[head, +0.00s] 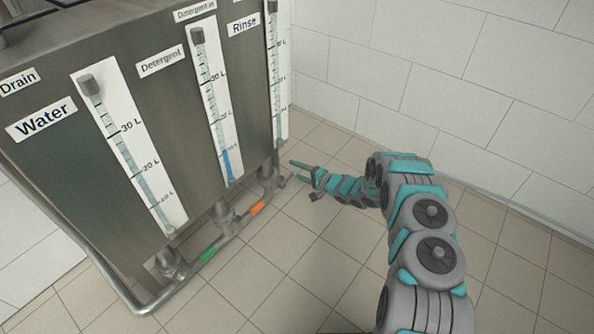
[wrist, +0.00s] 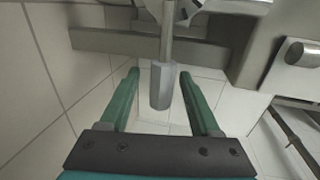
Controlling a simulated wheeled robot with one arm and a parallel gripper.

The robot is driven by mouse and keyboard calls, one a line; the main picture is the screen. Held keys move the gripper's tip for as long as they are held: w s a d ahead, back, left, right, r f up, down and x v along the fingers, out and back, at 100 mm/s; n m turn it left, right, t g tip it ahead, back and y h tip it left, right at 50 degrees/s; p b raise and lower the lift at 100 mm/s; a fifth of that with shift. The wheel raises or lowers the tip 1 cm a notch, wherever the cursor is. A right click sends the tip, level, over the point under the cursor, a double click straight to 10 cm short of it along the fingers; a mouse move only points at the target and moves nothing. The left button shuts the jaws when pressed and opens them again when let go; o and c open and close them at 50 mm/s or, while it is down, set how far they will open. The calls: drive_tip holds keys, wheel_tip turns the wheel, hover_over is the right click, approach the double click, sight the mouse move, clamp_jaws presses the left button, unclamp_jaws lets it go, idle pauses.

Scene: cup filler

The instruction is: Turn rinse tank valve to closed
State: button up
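The grey tank unit stands at the left in the head view, with the "Rinse" label (head: 243,24) at its far end. My gripper (head: 299,170) is low beside that end, near the pipework under the rinse gauge (head: 277,75). In the wrist view my gripper (wrist: 160,75) is open, with one green finger on each side of a grey faceted handle (wrist: 162,88) on a thin metal rod. The handle appears to belong to the rinse valve. Gaps show between it and both fingers, with no clear contact. The valve body is partly cut off at the top.
An orange handle (head: 257,208) and a green handle (head: 208,253) sit on the bottom pipe (head: 232,236). A grey horizontal bar (wrist: 110,41) lies beyond my fingers. The white tiled wall (head: 455,85) is at the right. The floor in front is clear.

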drive_tip(key=v, duration=0.7)
drive_tip(key=shift+s+d, duration=0.25)
drive_tip(key=shift+d, duration=0.05)
drive_tip(key=shift+r, duration=0.1)
